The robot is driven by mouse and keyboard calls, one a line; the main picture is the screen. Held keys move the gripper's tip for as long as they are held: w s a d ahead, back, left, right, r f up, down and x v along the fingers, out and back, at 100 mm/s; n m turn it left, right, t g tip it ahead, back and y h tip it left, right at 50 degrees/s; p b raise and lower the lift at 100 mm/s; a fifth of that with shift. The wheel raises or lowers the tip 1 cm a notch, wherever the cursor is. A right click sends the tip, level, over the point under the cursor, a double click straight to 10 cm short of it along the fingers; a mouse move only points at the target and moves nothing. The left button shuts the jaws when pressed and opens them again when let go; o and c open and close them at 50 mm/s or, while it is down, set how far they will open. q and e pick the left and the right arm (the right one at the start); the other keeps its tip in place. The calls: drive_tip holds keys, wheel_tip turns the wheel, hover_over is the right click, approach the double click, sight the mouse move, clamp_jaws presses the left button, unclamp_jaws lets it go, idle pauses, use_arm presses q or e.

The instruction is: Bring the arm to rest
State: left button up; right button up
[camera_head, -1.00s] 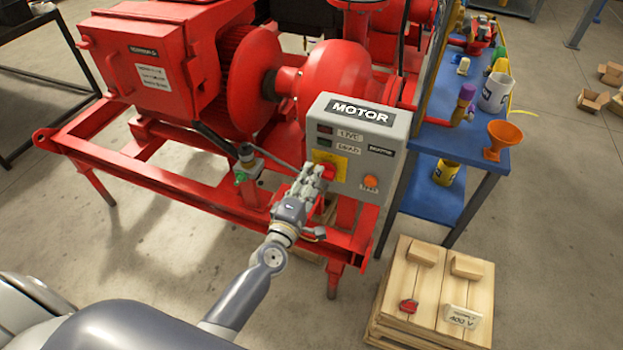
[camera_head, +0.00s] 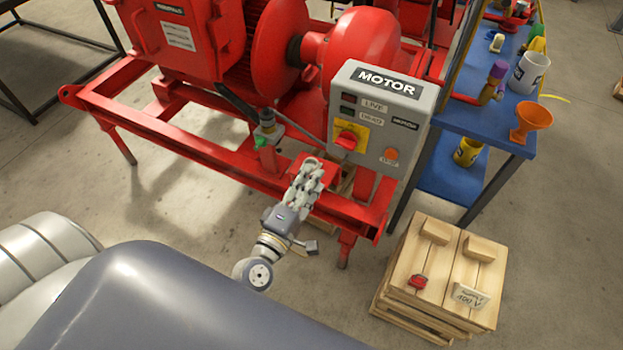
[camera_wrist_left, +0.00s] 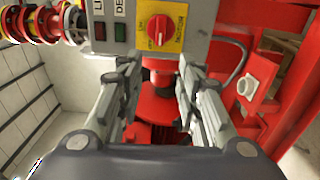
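The grey motor control box (camera_head: 385,100) stands upright at the front of the pump skid, with a red rotary knob (camera_head: 346,141) on a yellow plate. In the left wrist view the knob (camera_wrist_left: 158,30) lies ahead, beyond the fingertips. My left gripper (camera_head: 312,166) is below and left of the knob in the head view, in front of the red frame and apart from the knob. In the left wrist view its two fingers (camera_wrist_left: 160,72) are spread with nothing between them. My right gripper is not in view.
The red skid frame (camera_head: 190,138) runs close behind my left gripper. A blue table (camera_head: 460,122) with cups and a funnel (camera_head: 530,121) stands right. A wooden crate (camera_head: 398,294) holding a red padlock and a tag stands front right. Floor between is clear.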

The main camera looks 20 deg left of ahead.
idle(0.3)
use_arm(q)
drive_tip(key=s+f+m+g, duration=0.3)
drive_tip(key=s+f+m, duration=0.1)
drive_tip(key=f, duration=0.7)
drive_tip(key=s+f+m+g+h, duration=0.1)
drive_tip(key=s+f+m+g, duration=0.2)
drive_tip(key=f, duration=0.7)
drive_tip(key=s+f+m+g, duration=0.2)
drive_tip(key=s+f+m, duration=0.2)
drive_tip(key=f, duration=0.7)
drive_tip(key=s+a+f+m+g, duration=0.1)
drive_tip(key=s+f+m+g, duration=0.2)
drive_tip(key=s, duration=0.6)
drive_tip(key=s+a+f+m+g+y, duration=0.1)
drive_tip(key=s+f+m+g, duration=0.2)
drive_tip(key=s+f, duration=0.5)
drive_tip(key=s+a+f+m+g, duration=0.1)
drive_tip(key=s+f+m+g, duration=0.2)
drive_tip(key=s, duration=0.7)
wheel_tip(320, 180, down, 3)
drive_tip(key=shift+a+r+y, duration=0.1)
drive_tip(key=shift+a+y, duration=0.2)
